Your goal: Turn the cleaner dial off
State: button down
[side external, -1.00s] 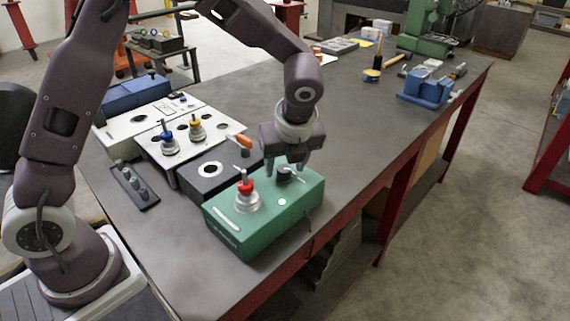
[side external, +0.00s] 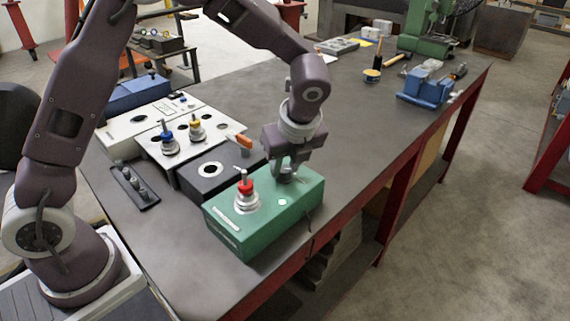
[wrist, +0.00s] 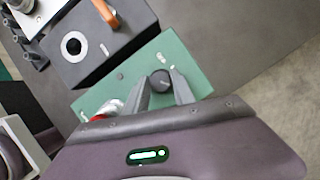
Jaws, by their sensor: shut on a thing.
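The green cleaner box (side external: 245,232) stands near the table's front edge, with a red-collared metal fitting (side external: 246,190) on its left part. Its dark round dial is on the right part of the top; the dial (wrist: 161,79) shows between the fingertips in the wrist view. My gripper (side external: 285,178) points down at the dial, and its fingers are shut on it, one on each side. In the side view the fingers mostly hide the dial. The dial's pointer direction is hard to tell. The gripper also shows in the wrist view (wrist: 161,82).
A black box (side external: 210,170) with a white ring and an orange lever (side external: 239,141) stands just behind the green box. A white panel (side external: 180,145) with blue and yellow fittings is at the left.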

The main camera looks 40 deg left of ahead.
jog(key=n+g, duration=0.1)
jog(key=n, duration=0.1)
jog(key=n+g, duration=0.1)
jog(key=n, duration=0.2)
jog(key=shift+w+d, duration=0.1)
jog(key=shift+w, duration=0.1)
jog(key=n+g, duration=0.1)
jog(key=n, duration=0.2)
jog(key=n+g, duration=0.1)
jog(key=n, duration=0.1)
jog(key=shift+w+n, duration=0.1)
jog(key=shift+n, duration=0.3)
jog(key=n+g+h, duration=0.1)
jog(key=n, duration=0.2)
jog(key=n+h, duration=0.1)
jog(key=n, duration=0.2)
jog(key=shift+w+a+g, duration=0.1)
jog(key=shift+a+g, duration=0.1)
jog(key=shift+g, duration=0.2)
jog(key=shift+a+n+h, duration=0.1)
jog(key=shift+n+h, duration=0.4)
jog(key=shift+n, duration=0.85)
jog(key=shift+a+n+h, duration=0.1)
jog(key=shift+n+h, duration=0.4)
jog(key=shift+n, duration=0.85)
jog(key=c, duration=1.1)
grip_release()
